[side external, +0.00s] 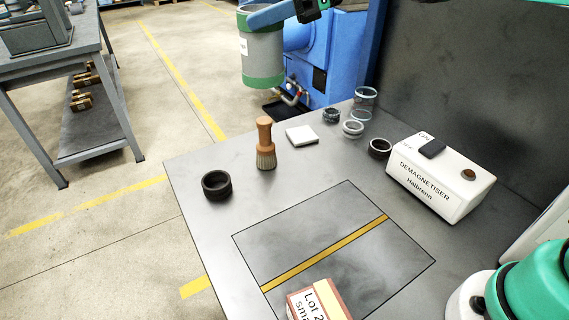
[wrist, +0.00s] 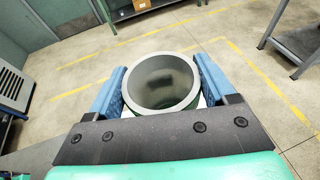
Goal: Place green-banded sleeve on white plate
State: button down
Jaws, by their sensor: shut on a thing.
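The green-banded sleeve (side external: 262,57) is a large grey cylinder with green bands at top and bottom and a small white label. My gripper (side external: 290,12) is shut on it and holds it upright, high above and beyond the far edge of the table in the side view. In the wrist view the sleeve (wrist: 161,82) sits between the two blue fingers (wrist: 161,90), and I look into its open top. A small white square plate (side external: 302,137) lies flat on the table, with nothing on it. The sleeve is well apart from it.
On the table (side external: 200,250), a wooden brush (side external: 265,145) stands left of the plate and a black ring (side external: 216,184) lies further left. Several small rings and a clear glass jar (side external: 364,103) are to the right. A white demagnetiser box (side external: 440,177) and a labelled carton (side external: 318,300) also stand there.

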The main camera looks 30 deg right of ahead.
jog(key=w+d+f+m+t+h, duration=0.1)
jog(key=w+d+m+t, duration=0.1)
jog(key=w+d, duration=0.4)
jog(key=w+d+m+t+h, duration=0.15)
jog(key=w+d, duration=0.25)
jog(key=d, duration=0.4)
jog(key=shift+t+y, duration=0.25)
jog(key=shift+t, duration=0.1)
jog(key=shift+s+d+f, duration=0.1)
jog(key=shift+d+f, duration=0.05)
jog(key=shift+f, duration=4.8)
jog(key=shift+s+d+f, duration=0.1)
jog(key=shift+f, duration=4.85)
jog(key=shift+f, duration=0.1)
grip_release()
